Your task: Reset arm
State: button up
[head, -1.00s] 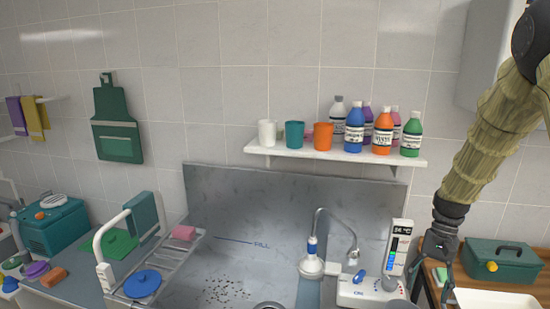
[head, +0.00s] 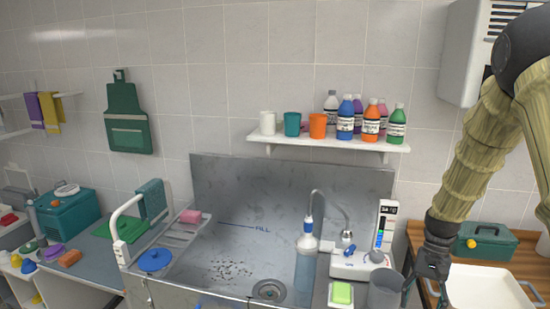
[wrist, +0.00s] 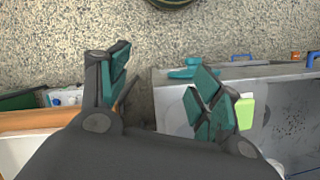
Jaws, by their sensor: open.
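My gripper (head: 428,272) hangs at the lower right in the head view, pointing down, beside a grey cup (head: 385,289) and left of a white tray (head: 485,288). In the wrist view my gripper (wrist: 160,95) has its two teal-padded fingers spread apart, with nothing held between them.
A steel sink (head: 235,262) with a tap fills the middle. A green sponge (head: 342,293) lies on its front right edge. A wall shelf (head: 330,142) holds cups and several bottles. A green toolbox (head: 487,241) stands on the wooden counter at right.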

jog(key=s+a+f+n+h+b, duration=0.15)
jog(key=s+f, duration=0.25)
jog(key=f, duration=0.4)
jog(key=s+a+f+t, duration=0.1)
jog(key=s+a+f, duration=0.1)
jog(key=s+f, duration=0.45)
jog(key=s+a+f+n+h+b, duration=0.1)
jog(key=s+a+f, duration=0.1)
jog(key=f, duration=0.8)
jog(key=s+a+f+n+t+b, duration=0.1)
jog(key=s+a+f, duration=0.4)
jog(key=s, duration=0.5)
jog(key=s+a+f+n+t+b, duration=0.1)
jog(key=s+a+f+n, duration=0.2)
jog(key=s, duration=0.7)
notch_tip(320, 180, down, 3)
jog(key=shift+a+r+t, duration=0.1)
jog(key=shift+a+t, duration=0.2)
jog(key=shift+a, duration=0.85)
jog(key=shift+d+y, duration=0.1)
jog(key=shift+y, duration=0.15)
